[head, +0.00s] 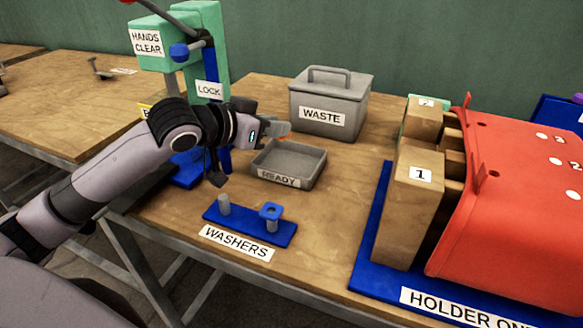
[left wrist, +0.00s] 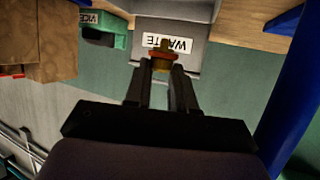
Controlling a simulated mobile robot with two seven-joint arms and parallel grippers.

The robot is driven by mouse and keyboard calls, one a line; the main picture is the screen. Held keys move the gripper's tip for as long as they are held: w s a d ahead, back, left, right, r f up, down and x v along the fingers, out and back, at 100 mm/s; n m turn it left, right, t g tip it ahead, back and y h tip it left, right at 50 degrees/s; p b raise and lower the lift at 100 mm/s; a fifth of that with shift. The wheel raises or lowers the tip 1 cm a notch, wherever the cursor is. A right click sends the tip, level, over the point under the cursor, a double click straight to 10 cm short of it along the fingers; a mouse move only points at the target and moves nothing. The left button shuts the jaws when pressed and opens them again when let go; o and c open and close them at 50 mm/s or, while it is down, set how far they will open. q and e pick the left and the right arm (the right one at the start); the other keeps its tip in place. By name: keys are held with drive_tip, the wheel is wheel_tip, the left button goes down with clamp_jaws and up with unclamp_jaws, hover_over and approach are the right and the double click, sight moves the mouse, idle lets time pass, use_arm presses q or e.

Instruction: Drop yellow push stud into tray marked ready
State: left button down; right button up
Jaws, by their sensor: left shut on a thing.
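My left gripper (head: 276,130) is shut on the yellow push stud (left wrist: 162,60), a small brass-yellow piece with a reddish band between the fingertips in the left wrist view. In the head view the stud is mostly hidden by the fingers; only a bit of orange shows at their tips. The gripper is close to the back left rim of the open grey tray (head: 318,178) marked READY, seemingly above table height. The part of the tray floor that shows is empty. My right gripper is not in view.
A lidded grey WASTE bin (head: 360,110) stands behind the tray. A blue WASHERS base (head: 246,226) with two posts is in front. A green press (head: 212,50) with a lever stands at left. Wooden blocks (head: 410,210) and a red cover (head: 520,200) are at right.

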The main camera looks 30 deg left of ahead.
use_arm(q)
drive_tip(key=c, duration=0.9)
unclamp_jaws()
drive_tip(key=shift+o, duration=0.2)
drive_tip(key=v, duration=0.7)
drive_tip(key=shift+s, duration=0.1)
